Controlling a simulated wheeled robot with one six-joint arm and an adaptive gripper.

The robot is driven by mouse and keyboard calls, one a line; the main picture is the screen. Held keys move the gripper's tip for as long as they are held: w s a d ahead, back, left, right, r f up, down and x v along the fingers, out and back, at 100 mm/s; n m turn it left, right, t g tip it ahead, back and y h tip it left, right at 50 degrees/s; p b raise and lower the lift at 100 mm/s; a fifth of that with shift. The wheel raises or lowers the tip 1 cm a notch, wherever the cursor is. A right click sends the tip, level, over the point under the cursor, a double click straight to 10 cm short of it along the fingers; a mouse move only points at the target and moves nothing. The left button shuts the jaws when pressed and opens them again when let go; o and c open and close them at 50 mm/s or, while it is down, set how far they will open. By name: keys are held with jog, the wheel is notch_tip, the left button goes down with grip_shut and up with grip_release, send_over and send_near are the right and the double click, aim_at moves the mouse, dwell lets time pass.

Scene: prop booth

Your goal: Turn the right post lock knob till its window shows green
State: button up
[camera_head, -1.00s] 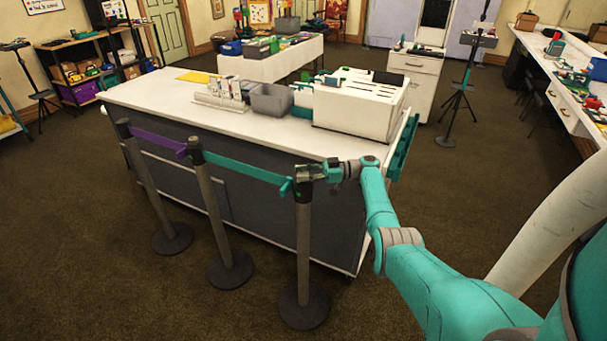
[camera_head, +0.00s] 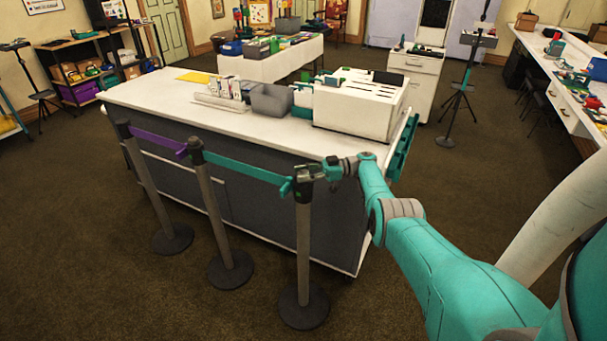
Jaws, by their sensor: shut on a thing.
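The right post (camera_head: 303,245) is a grey upright on a round dark base, the rightmost of three belt posts. A teal belt (camera_head: 240,170) runs from the middle post to its head. My gripper (camera_head: 303,174) is at the top of the right post, shut on the lock knob there. The knob is mostly hidden by the gripper and too small to make out. A small green spot shows by the post head, but I cannot tell whether it is the window.
A long counter (camera_head: 150,97) stands right behind the posts, with a grey bin (camera_head: 271,101) and a white slotted box (camera_head: 362,105) on it. The middle post (camera_head: 215,215) and left post (camera_head: 148,190) stand to the left. Carpet is clear in front.

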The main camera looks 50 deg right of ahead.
aim_at(303, 173)
jog(key=shift+a+f, duration=0.1)
jog(key=shift+f, duration=0.1)
jog(key=o, duration=1.2)
jog(key=shift+c, duration=0.2)
jog(key=shift+r, duration=0.25)
jog(key=shift+r, duration=4.8)
